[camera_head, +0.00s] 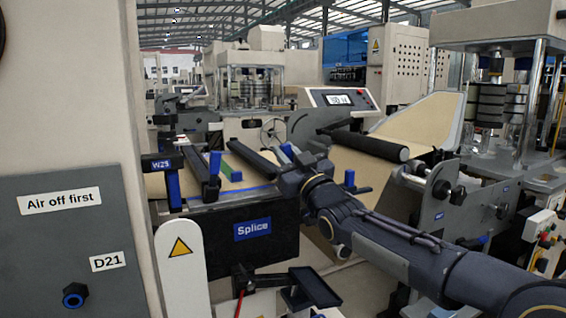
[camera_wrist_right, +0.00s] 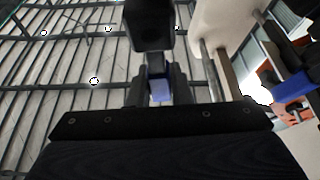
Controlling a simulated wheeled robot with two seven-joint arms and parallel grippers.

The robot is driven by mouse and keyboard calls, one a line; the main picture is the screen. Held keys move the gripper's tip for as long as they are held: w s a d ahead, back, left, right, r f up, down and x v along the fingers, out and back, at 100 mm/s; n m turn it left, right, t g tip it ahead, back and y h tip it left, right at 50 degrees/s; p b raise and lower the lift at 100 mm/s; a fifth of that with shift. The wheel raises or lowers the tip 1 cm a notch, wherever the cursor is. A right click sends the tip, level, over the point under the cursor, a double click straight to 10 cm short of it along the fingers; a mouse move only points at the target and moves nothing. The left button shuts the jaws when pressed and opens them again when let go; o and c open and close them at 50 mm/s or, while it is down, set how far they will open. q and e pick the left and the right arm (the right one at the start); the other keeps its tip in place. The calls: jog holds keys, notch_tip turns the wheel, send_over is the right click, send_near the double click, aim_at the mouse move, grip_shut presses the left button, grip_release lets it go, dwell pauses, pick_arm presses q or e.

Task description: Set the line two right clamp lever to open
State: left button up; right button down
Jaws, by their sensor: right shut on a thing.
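My right arm reaches in from the right in the head view, and its gripper (camera_head: 289,156) is at the right side of the splice table, by the end of a long black clamp bar (camera_head: 250,158). In the right wrist view the gripper (camera_wrist_right: 160,92) is shut on a blue lever (camera_wrist_right: 160,90) below a black block (camera_wrist_right: 148,25). In the head view the arm and gripper hide most of this lever, so its exact angle cannot be told. Another blue lever (camera_head: 215,164) stands upright by the left black clamp bar (camera_head: 198,172). My left gripper is not in view.
The black table front carries a blue "Splice" sign (camera_head: 252,229). A small black tray (camera_head: 314,288) sticks out below it. A grey cabinet marked "Air off first" (camera_head: 60,201) stands at left. A black roller (camera_head: 370,146) and kraft web (camera_head: 420,128) lie right of the gripper.

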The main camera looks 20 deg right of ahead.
jog(key=shift+d+f+m, duration=0.1)
jog(key=shift+m, duration=0.2)
jog(key=c, duration=1.3)
grip_release()
jog(key=b+v, duration=0.1)
jog(key=v, duration=0.7)
